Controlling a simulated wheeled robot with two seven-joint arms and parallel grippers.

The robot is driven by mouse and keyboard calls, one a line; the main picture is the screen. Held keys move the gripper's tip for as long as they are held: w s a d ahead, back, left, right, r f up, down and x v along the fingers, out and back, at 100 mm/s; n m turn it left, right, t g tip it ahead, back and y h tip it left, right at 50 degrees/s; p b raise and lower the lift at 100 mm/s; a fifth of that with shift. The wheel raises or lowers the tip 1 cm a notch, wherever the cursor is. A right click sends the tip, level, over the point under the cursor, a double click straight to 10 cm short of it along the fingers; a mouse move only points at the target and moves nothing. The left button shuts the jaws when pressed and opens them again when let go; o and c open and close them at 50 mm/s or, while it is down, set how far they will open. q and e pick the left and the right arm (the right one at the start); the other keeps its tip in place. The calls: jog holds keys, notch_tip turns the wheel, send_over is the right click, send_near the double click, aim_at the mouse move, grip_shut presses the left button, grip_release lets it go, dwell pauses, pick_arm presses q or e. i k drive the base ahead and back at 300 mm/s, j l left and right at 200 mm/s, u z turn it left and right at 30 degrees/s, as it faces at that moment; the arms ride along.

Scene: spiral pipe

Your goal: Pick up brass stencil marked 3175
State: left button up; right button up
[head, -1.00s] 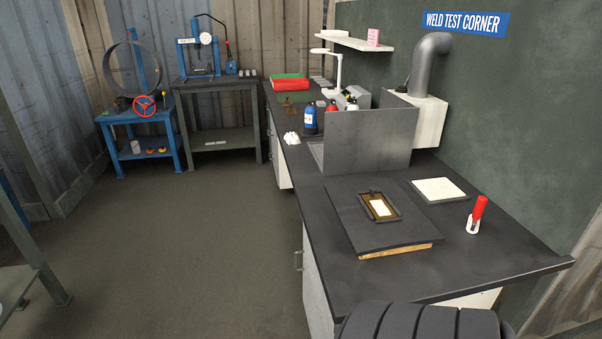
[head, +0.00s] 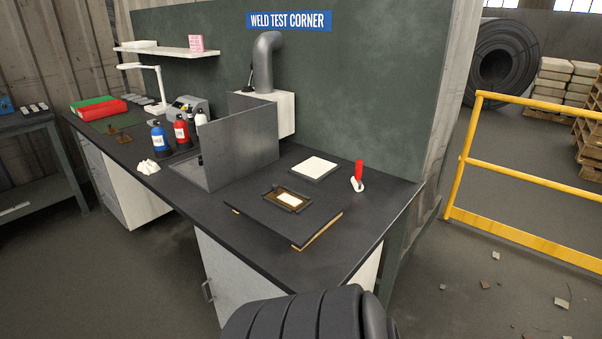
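A small brass-brown plate (head: 118,137) lies on the dark bench toward its far left end, near the red and green items. Another brass-brown piece, a framed rectangle with a white label (head: 287,200), lies on the dark square board near the front of the bench. No number can be read on either one, so I cannot tell which is marked 3175. Neither of my grippers shows in the head view.
Blue, red and white bottles (head: 158,137) stand beside a grey metal screen (head: 240,148). A white pad (head: 314,167) and a red-topped holder (head: 358,175) sit at the back right. A yellow railing (head: 530,174) stands right. A dark ribbed shape (head: 305,318) fills the bottom edge.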

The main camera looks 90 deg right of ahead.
aim_at(290, 201)
jog(key=i+l+z, duration=0.25)
jog(key=i+z, duration=0.15)
jog(key=i+l+z, duration=0.1)
jog(key=i+z, duration=0.65)
jog(key=i, duration=0.15)
jog(key=i+j+z, duration=0.1)
jog(key=i+z, duration=0.35)
jog(key=i+j+z, duration=0.4)
jog(key=i+z, duration=0.2)
jog(key=z, duration=0.25)
jog(key=i+j+z, duration=0.15)
jog(key=z, duration=0.35)
jog(key=i+j+z, duration=0.15)
jog(key=z, duration=0.3)
jog(key=i+j+z, duration=0.1)
jog(key=z, duration=0.4)
jog(key=j, duration=0.1)
